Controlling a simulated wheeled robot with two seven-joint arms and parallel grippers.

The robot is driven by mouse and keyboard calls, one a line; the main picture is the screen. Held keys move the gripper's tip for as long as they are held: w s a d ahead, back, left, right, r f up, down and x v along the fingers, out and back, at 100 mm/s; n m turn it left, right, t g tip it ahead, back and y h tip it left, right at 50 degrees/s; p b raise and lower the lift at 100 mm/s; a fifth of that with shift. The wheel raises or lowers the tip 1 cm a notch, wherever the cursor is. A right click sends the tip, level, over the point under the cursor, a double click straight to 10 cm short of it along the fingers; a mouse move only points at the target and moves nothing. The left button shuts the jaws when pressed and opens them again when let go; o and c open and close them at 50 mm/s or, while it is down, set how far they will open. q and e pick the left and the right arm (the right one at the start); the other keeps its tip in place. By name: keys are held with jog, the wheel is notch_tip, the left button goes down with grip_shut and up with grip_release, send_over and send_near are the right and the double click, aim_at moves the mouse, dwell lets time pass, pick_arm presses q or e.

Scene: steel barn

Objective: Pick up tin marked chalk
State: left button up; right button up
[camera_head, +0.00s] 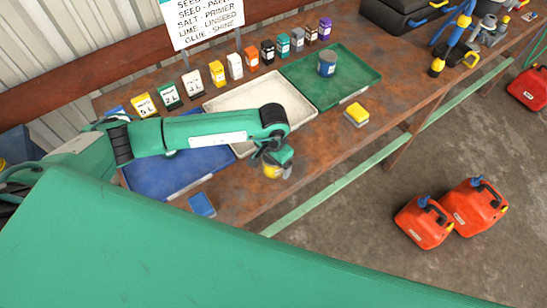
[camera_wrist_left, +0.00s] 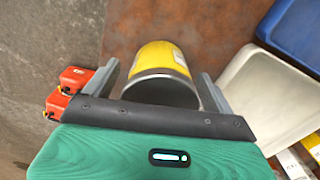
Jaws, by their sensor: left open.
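A yellow tin (camera_wrist_left: 163,58) with a grey metal rim is between the two fingers of my left gripper (camera_wrist_left: 160,76) in the left wrist view. The gripper is open, with one finger on each side of the tin; I cannot tell whether either touches it. In the head view my left gripper (camera_head: 279,164) is over the front of the bench, and the yellow tin (camera_head: 271,172) is partly hidden under it. No chalk marking is readable on it. Another tin, grey-blue (camera_head: 327,63), stands in the green tray. My right gripper is not in view.
The rusty bench (camera_head: 320,140) holds a blue tray (camera_head: 160,180), a cream tray (camera_head: 290,97) and a green tray (camera_head: 360,75). Several small containers line the back.

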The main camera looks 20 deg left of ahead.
pick_arm(q)
jog(key=shift+f, duration=0.4)
jog(key=shift+c, duration=0.2)
jog(key=c, duration=1.1)
jog(key=shift+c, duration=0.8)
jog(key=shift+r, duration=0.15)
